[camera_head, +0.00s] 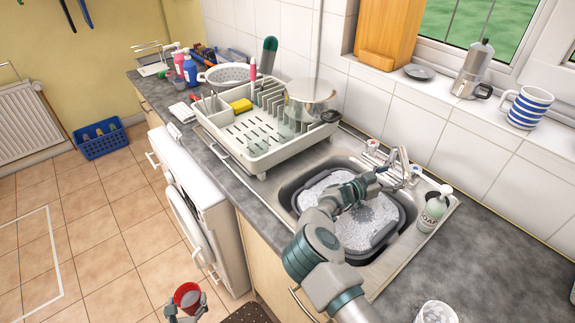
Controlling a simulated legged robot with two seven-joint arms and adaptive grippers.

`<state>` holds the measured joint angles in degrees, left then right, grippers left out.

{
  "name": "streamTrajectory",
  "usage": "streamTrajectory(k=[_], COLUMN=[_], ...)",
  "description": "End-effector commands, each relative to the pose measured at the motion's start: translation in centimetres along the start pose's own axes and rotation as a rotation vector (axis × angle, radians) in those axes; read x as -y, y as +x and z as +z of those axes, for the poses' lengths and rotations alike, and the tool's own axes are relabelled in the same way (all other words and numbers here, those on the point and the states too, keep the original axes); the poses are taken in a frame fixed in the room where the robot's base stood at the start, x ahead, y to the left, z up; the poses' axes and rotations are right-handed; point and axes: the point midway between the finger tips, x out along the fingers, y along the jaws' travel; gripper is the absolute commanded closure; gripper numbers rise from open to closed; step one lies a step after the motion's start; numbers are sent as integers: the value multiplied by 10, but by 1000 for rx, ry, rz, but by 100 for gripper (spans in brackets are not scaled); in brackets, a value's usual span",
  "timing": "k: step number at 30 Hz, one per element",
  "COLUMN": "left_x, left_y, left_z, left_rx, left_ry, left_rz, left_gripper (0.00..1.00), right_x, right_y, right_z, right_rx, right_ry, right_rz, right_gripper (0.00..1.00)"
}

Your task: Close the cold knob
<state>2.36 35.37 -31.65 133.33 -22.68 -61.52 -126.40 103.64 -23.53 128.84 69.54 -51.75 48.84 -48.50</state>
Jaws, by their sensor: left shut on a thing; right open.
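The tap (400,166) stands at the back of the sink (292,187). A small knob (372,145) shows to the left of the spout and another knob (417,170) to its right. They are too small for me to tell which is cold or how far each is turned. My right arm reaches over the sink, and my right gripper (384,179) is open close to the tap, its fingers partly blending with the metal. I cannot tell if it touches a knob. My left gripper (187,308) is low at the bottom left, shut on a red cup (186,294).
A grey basin (398,228) of suds sits in the sink under my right arm. A soap bottle (433,208) stands to the right. A dish rack (262,160) with a pot (310,95) stands to the left. A white cup (436,313) is at the front edge.

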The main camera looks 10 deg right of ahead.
Motion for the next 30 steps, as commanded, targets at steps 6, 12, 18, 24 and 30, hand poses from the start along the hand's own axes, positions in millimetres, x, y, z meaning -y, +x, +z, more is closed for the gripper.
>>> streamTrajectory(k=[6, 12, 18, 24, 30], left_x=[0, 0, 0, 0, -1], left_y=[0, 0, 0, 0, 0], left_z=[1, 1, 1, 1, 1], left_rx=[2, 2, 2, 2, 2], left_ry=[0, -1, -1, -1, -1], left_rz=[0, 0, 0, 0, 0], left_gripper=[60, 60, 60, 60, 60], right_x=[0, 1, 1, 1, 1], right_y=[-20, -25, -25, -25, -25], right_z=[0, 0, 0, 0, 0], right_rx=[0, -1, -1, -1, -2], right_ry=[1, 0, 0, 0, 0], right_rz=[1, -1, -1, 0, -1], right_gripper=[26, 26, 26, 26, 26])
